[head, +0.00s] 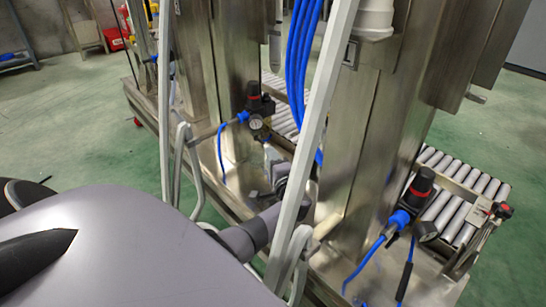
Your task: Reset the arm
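My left arm reaches in from the lower left toward the steel machine. It passes behind a pale upright post (311,125). My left gripper (270,156) is small and far off, beyond the post and near a pressure regulator with a round gauge (256,122). Its fingers are too small and partly hidden, so I cannot tell whether they are open or shut. I see nothing clearly held. My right gripper is not in view.
Steel columns (355,150) stand close around the arm. Blue hoses (300,50) hang behind the post. A second regulator (415,190) sits at right, beside a roller conveyor (462,190). Bent metal bars (183,165) stand left of the arm. Green floor (95,150) is open at left.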

